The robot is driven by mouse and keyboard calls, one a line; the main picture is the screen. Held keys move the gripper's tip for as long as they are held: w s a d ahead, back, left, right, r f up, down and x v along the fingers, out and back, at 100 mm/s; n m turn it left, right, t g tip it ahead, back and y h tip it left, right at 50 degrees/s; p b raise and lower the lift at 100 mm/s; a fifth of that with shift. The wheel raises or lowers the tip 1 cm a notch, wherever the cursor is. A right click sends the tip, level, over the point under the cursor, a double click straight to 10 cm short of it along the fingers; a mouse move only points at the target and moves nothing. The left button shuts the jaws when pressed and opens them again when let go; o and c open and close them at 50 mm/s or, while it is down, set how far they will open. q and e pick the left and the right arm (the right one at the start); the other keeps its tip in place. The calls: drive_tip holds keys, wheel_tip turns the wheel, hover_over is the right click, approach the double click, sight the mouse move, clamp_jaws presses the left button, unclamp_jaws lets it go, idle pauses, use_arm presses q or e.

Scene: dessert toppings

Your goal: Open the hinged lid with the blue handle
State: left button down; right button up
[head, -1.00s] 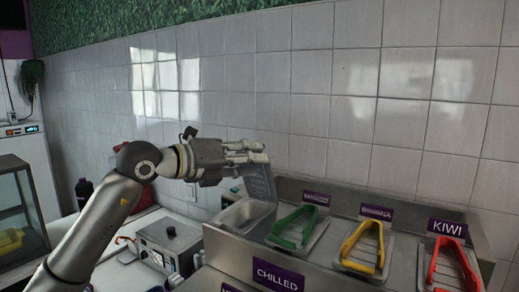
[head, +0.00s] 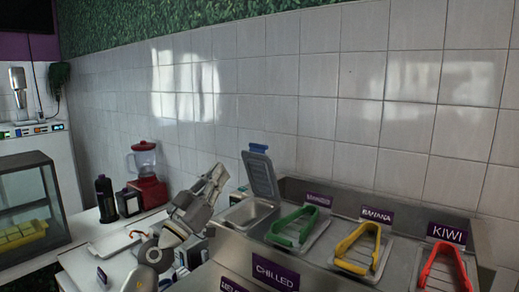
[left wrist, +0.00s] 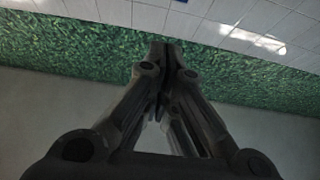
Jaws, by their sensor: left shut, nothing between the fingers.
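The hinged lid (head: 262,178) is grey with a blue handle (head: 259,147) along its top edge. It stands raised, near upright and leaning slightly back, in the head view. The steel bin (head: 247,213) below it is uncovered. My left gripper (head: 219,172) is to the left of the lid, pointing up and to the right, apart from it. Its fingers are shut with nothing between them; they also show closed together in the left wrist view (left wrist: 166,52). My right gripper is not in view.
Green tongs (head: 291,228), yellow tongs (head: 358,246) and red tongs (head: 446,265) lie on the lids to the right. A red blender (head: 148,185) and dark bottles (head: 105,198) stand at the left. The tiled wall (head: 330,120) is behind.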

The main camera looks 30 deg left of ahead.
sight(251, 145)
use_arm(q)
drive_tip(key=w+f+b+x, duration=0.1)
drive_tip(key=f+b+x, duration=0.1)
drive_tip(key=x, duration=1)
drive_tip(key=shift+w, duration=0.6)
drive_tip(key=shift+d+f, duration=0.1)
drive_tip(key=shift+w, duration=0.1)
drive_tip(key=shift+w+r, duration=0.35)
drive_tip(key=shift+w, duration=0.15)
drive_tip(key=w, duration=0.2)
drive_tip(key=w+r+p, duration=0.1)
drive_tip(key=w, duration=0.2)
drive_tip(key=shift+w+d+r, duration=0.1)
drive_tip(key=shift+d+r, duration=0.05)
drive_tip(key=shift+d, duration=0.1)
